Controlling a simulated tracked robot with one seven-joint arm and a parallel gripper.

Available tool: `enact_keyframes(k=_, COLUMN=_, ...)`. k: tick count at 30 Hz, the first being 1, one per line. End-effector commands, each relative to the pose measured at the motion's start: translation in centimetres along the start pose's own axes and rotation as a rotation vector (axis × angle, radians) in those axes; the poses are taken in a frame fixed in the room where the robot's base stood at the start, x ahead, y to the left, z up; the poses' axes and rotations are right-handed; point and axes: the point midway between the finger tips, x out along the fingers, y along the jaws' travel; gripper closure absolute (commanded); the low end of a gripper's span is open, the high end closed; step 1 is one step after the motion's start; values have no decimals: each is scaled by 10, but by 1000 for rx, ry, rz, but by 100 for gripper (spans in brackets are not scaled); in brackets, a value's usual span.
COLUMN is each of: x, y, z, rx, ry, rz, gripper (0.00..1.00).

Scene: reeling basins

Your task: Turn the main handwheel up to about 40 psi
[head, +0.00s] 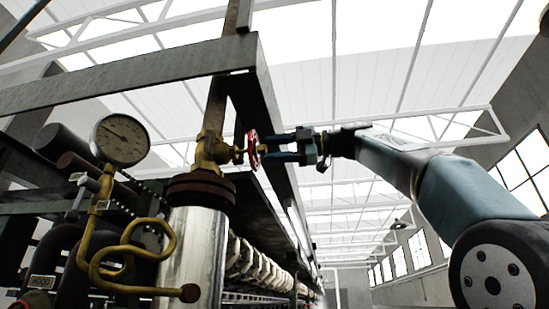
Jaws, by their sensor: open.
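The red handwheel (254,149) sits edge-on at the right end of a brass valve (212,148), on top of a silver pipe. My gripper (268,147) reaches in from the right with its fingers apart, its tips close to the wheel's rim. I cannot tell whether the fingers touch the wheel. A round pressure gauge (122,140) stands at the left on a coiled brass tube (130,252). Its needle points to the upper left, but the numbers are too small to read.
A dark steel frame beam (130,78) runs above the valve, and its side member (268,125) passes behind the wheel and gripper. The silver pipe (190,262) with a rusty flange stands below the valve. Dark pipes crowd the lower left. The space right of the wheel is open around my arm.

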Motion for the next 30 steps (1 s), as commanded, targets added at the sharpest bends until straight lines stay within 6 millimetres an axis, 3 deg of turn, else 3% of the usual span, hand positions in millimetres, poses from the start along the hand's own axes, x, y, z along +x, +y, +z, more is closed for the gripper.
enact_keyframes(k=3, x=-12, y=0, z=0, rx=0, ry=-2, rz=0, gripper=53)
enact_keyframes(k=8, x=-14, y=0, z=-1, rx=37, ry=1, rz=2, gripper=53)
enact_keyframes(k=30, x=-14, y=0, z=-1, rx=642, ry=1, rz=1, gripper=53)
